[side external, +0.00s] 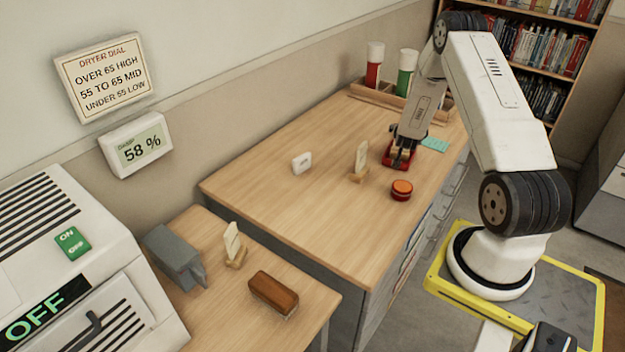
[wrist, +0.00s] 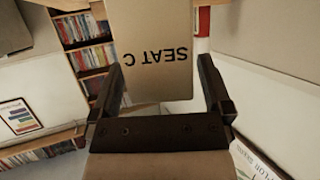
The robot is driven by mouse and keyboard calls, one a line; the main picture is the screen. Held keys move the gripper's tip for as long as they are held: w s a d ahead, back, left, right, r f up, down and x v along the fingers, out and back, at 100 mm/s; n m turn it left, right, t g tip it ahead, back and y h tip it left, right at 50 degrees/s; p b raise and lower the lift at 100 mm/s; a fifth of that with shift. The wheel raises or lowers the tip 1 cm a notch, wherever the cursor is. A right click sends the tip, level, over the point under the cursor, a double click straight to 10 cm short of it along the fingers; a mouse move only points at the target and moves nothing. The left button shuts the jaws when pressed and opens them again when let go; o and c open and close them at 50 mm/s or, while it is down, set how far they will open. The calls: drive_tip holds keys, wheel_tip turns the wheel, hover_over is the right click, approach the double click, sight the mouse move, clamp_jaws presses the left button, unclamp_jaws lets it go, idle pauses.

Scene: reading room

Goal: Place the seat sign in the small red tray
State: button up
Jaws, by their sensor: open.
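The small red tray (side external: 388,162) is on the big wooden table, near its right side. My gripper (side external: 403,147) points down right over the tray, with its fingers apart. In the wrist view a tan sign (wrist: 155,45) lettered "SEAT C", upside down, shows between the two open fingers (wrist: 160,68). In the side view my gripper and arm hide most of whatever is at the tray, so I cannot tell whether the sign rests on it. Another upright sign on a wooden foot (side external: 361,160) stands just left of the tray.
A round red-orange button (side external: 402,189) sits in front of the tray. A small white card (side external: 302,163) lies further left, and a teal pad (side external: 434,144) to the right. A wooden rack (side external: 366,93) holds red and green bottles behind. The table's left part is clear.

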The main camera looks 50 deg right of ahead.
drive_tip(key=v, duration=1.1)
idle(0.6)
drive_tip(key=w+a+r+n+t+y, duration=0.1)
drive_tip(key=w+a+r+n+y, duration=0.2)
drive_tip(key=a, duration=0.7)
drive_tip(key=w+a+r+n+t+y, duration=0.1)
drive_tip(key=w+a+n+y, duration=0.3)
drive_tip(key=a, duration=0.6)
drive_tip(key=s+a+r+n+g+y, duration=0.2)
drive_tip(key=s+a+n, duration=0.1)
drive_tip(key=a, duration=0.6)
drive_tip(key=s+a+r+n+g+y, duration=0.2)
drive_tip(key=s+a, duration=0.4)
drive_tip(key=a, duration=0.3)
drive_tip(key=shift+n+y, duration=0.8)
